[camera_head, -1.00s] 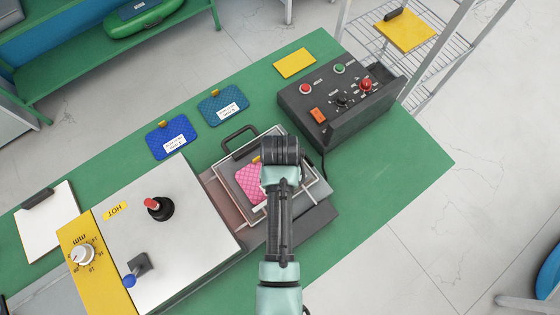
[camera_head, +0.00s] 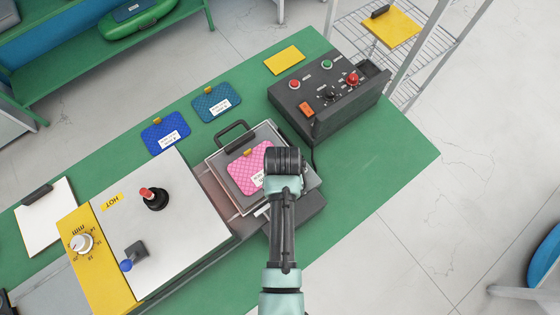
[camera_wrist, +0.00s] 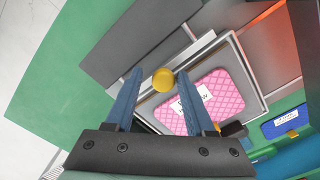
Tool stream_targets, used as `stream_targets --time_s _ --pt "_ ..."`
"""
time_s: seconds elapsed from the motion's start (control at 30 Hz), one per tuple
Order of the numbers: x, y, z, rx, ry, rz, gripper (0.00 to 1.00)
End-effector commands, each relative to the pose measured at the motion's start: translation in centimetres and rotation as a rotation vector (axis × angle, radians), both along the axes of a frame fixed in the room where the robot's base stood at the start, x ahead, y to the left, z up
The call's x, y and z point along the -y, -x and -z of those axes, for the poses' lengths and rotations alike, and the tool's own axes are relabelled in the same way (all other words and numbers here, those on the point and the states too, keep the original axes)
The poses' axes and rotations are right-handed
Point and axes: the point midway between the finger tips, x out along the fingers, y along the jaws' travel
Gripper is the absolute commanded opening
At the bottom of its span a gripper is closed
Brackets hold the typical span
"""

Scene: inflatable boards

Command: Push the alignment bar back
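The alignment bar shows as a pale strip (camera_wrist: 195,49) with a round yellow knob (camera_wrist: 163,79) in the wrist view. It lies along the edge of the metal tray (camera_wrist: 247,72), beside the pink quilted board (camera_wrist: 208,100). My gripper (camera_wrist: 160,73) is open, its two blue fingers on either side of the knob with gaps showing. I cannot tell whether a finger touches the knob or bar. In the head view my wrist hides the fingers and most of the bar; a pale bit of it (camera_head: 262,210) shows below the pink board (camera_head: 247,170).
A hot press (camera_head: 180,230) with a red-topped knob stands left of the tray. A black control box (camera_head: 330,95) stands at the upper right. Blue (camera_head: 166,133) and teal (camera_head: 216,102) boards lie behind. The green table (camera_head: 390,150) is clear at right.

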Motion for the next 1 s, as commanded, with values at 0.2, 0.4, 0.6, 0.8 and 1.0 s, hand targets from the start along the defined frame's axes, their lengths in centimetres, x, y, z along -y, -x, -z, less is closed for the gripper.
stream_targets --time_s 0.2,0.4,0.6,0.8,1.0 --pt "-0.2 -0.1 -0.1 0.003 -0.002 -0.002 0.67" --pt "-0.2 -0.2 -0.4 0.007 -0.004 -0.004 0.67" --pt "-0.2 -0.3 -2.8 0.009 -0.005 -0.003 0.67" --pt "-0.1 -0.4 -7.1 0.011 -0.004 -0.002 0.67" --pt "-0.1 -0.3 -11.1 0.008 -0.004 -0.001 0.67"
